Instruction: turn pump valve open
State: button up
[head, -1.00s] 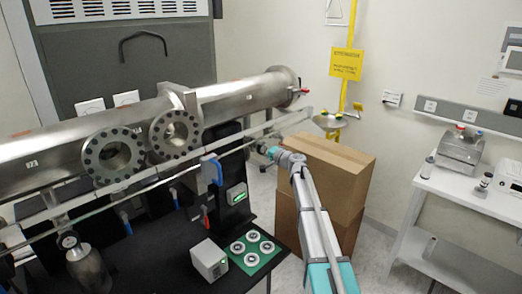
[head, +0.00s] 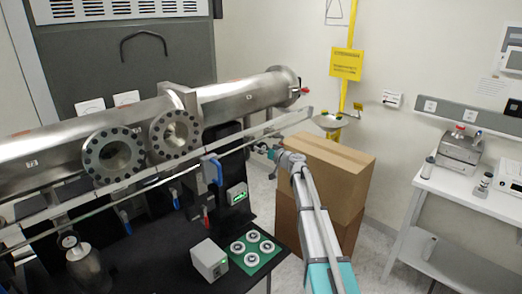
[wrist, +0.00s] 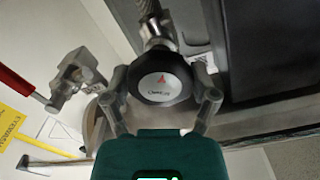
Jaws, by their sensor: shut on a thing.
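In the head view my gripper (head: 266,150) is small, at the right end of the bench beneath the steel chamber (head: 235,97). The knob cannot be made out clearly there.
Metal rails (head: 230,145) run along the chamber close above my gripper. Cardboard boxes (head: 330,165) stand right behind my arm. A red handle (wrist: 20,85) shows at the left of the wrist view. A white table (head: 470,195) stands at the right.

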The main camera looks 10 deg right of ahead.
jog(key=n, duration=0.6)
jog(key=shift+s+f, duration=0.1)
jog(key=shift+s, duration=0.05)
dwell(0.3)
jog(key=o, duration=0.9)
jog(key=shift+o, duration=0.5)
jog(key=v, duration=1.2)
